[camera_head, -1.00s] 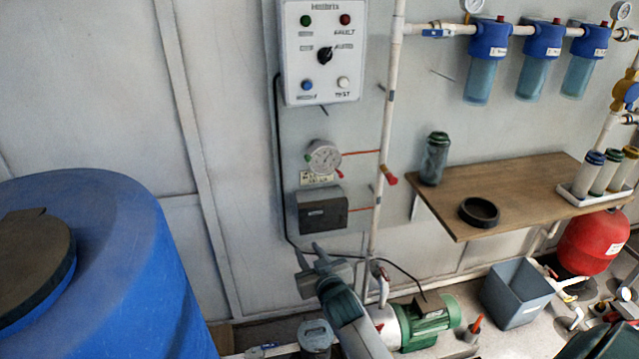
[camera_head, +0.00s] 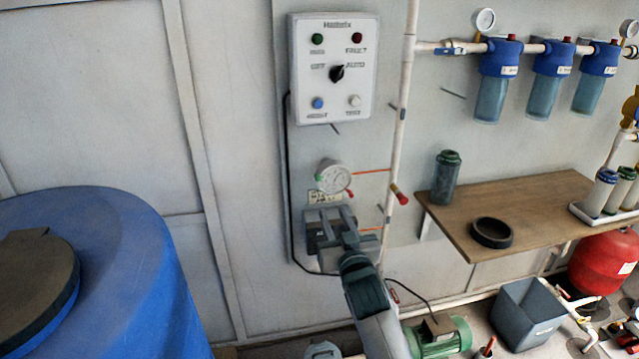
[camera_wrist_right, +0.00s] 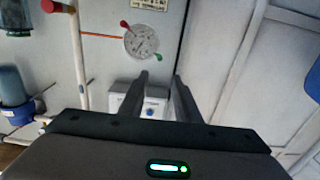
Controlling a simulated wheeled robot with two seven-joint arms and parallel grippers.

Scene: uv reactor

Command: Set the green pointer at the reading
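A round white gauge (camera_head: 332,177) is on the wall panel below the control box. Its green pointer tab (camera_head: 318,178) sticks out at the left of the rim and a red tab (camera_head: 350,193) at the lower right. In the right wrist view the gauge (camera_wrist_right: 140,42) appears turned over, with the green tab (camera_wrist_right: 158,57) at its lower right. My right gripper (camera_head: 330,216) is open and empty, just below the gauge, and partly hides the dark box there. Its two fingers (camera_wrist_right: 160,78) are apart in the wrist view. The dial reading is too small to tell. My left gripper is out of view.
The control box (camera_head: 333,68) hangs above the gauge. A small label plate (camera_head: 322,198) sits just under it. A vertical white pipe (camera_head: 402,125) with a red-ended tap is to the right. A wooden shelf (camera_head: 535,205) juts out further right. A blue tank (camera_head: 110,245) stands left.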

